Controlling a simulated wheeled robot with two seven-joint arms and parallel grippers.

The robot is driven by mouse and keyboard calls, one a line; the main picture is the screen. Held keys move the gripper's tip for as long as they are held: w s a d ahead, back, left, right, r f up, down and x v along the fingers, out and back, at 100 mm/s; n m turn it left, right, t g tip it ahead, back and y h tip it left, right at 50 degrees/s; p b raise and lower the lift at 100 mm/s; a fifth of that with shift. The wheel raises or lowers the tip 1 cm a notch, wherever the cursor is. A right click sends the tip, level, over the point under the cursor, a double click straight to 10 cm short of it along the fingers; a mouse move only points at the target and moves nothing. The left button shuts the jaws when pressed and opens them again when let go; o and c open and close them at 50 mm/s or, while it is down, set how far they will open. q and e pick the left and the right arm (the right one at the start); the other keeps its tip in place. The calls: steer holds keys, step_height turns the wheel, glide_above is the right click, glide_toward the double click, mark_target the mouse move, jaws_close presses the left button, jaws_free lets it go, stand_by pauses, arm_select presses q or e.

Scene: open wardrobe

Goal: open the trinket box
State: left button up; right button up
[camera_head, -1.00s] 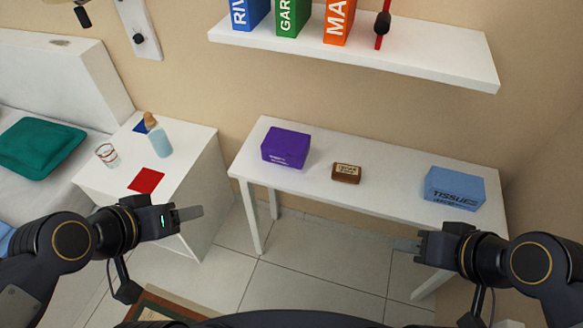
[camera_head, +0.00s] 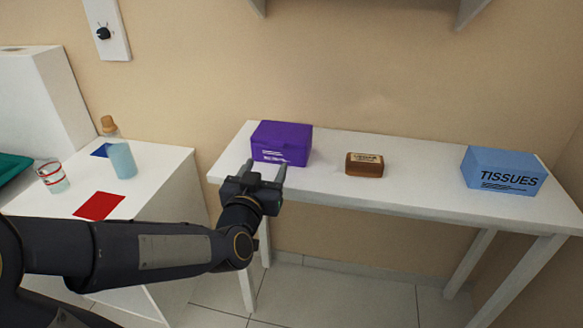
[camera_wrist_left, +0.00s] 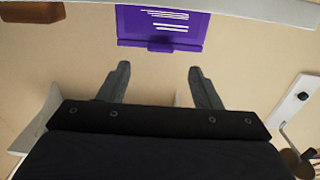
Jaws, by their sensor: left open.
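A purple box (camera_head: 281,143) with white print stands shut near the left end of the white table; its print is too small to read. It also shows in the left wrist view (camera_wrist_left: 160,27), upside down at the top, with a small tab on its edge. My left gripper (camera_head: 263,172) is open and empty, just in front of the purple box and apart from it. In the left wrist view its two fingers (camera_wrist_left: 158,72) point towards the box's front with a gap between. My right gripper is not in view.
On the white table (camera_head: 325,182) a small brown labelled block (camera_head: 365,165) and a blue tissue box (camera_head: 503,171) stand right of the purple box. A white bedside cabinet (camera_head: 155,165) at left holds a bottle (camera_head: 122,160), a glass (camera_head: 52,177) and a red square (camera_head: 99,206).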

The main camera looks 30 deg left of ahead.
mark_target(275, 147)
arm_select(q)
steer(key=b+x, duration=0.1)
steer(key=x, duration=0.6)
steer(key=shift+w+r, duration=0.1)
steer(key=shift+w, duration=0.1)
jaws_close()
